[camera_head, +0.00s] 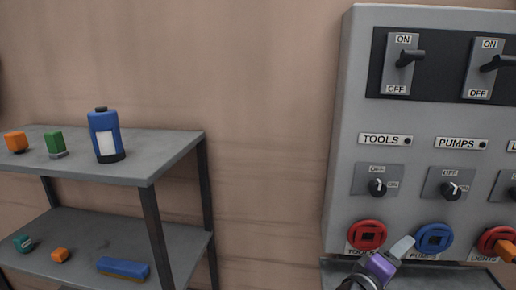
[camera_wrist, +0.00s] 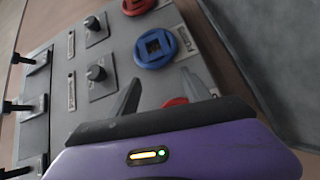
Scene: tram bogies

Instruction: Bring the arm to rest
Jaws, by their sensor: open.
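My gripper (camera_head: 402,246) has a purple body and grey fingers, and shows low in the head view in front of the control panel, between a red socket and a blue socket. In the wrist view the two fingers of my gripper (camera_wrist: 163,92) stand apart with nothing held between them. Part of a red socket (camera_wrist: 176,102) shows between the fingers, and the blue socket (camera_wrist: 155,48) lies beyond them. I cannot tell how far the fingertips are from the panel. The rest of my arm is mostly out of view.
The grey control panel (camera_head: 430,125) carries switches, knobs and sockets. An orange plug (camera_head: 506,250) sits at the right red socket (camera_head: 490,238). A shelf (camera_head: 170,150) at left holds a blue canister (camera_head: 105,135) and small items. Bare wall (camera_head: 270,130) lies between shelf and panel.

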